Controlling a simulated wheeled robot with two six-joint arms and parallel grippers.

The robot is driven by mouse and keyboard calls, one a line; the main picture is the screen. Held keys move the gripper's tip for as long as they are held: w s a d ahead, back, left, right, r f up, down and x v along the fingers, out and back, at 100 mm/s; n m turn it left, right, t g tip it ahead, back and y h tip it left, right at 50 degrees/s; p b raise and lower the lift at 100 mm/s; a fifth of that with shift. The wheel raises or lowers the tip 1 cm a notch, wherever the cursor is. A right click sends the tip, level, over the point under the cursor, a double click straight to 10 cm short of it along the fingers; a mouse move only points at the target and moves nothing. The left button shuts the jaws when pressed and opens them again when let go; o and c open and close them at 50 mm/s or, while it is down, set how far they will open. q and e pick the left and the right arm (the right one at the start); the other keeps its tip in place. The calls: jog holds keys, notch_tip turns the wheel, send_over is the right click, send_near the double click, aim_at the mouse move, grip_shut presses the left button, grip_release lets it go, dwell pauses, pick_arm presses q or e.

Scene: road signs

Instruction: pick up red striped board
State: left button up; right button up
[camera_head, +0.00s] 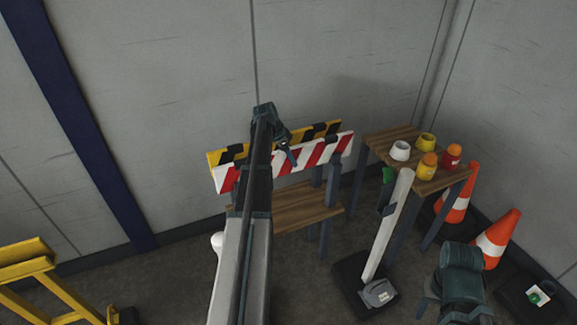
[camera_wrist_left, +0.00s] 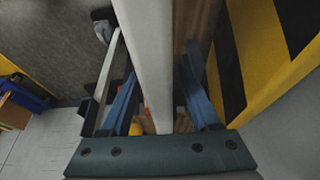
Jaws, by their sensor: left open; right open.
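The red and white striped board (camera_head: 322,152) stands upright on a wooden-shelved stand, in front of a yellow and black striped board (camera_head: 232,155). My left gripper (camera_head: 287,149) is at the striped board's top edge, with my arm covering part of the board. In the left wrist view, a pale long edge (camera_wrist_left: 148,50), likely the striped board's, runs close in front of the open left gripper. The yellow and black board (camera_wrist_left: 262,50) is to its right. My right gripper (camera_head: 455,310) is open and empty at the lower right, away from the boards.
A wooden table (camera_head: 395,140) with white, yellow, orange and red items stands right of the boards. A white post (camera_head: 388,225) on a dark base is in front. Orange cones (camera_head: 497,238) stand at the right, a yellow barrier (camera_head: 28,270) at the left. Grey walls are close behind.

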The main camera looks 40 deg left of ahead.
pick_arm(q)
jog(key=shift+b+x, duration=0.5)
jog(key=shift+x, duration=0.55)
jog(key=shift+r, duration=0.1)
grip_shut()
dwell(0.5)
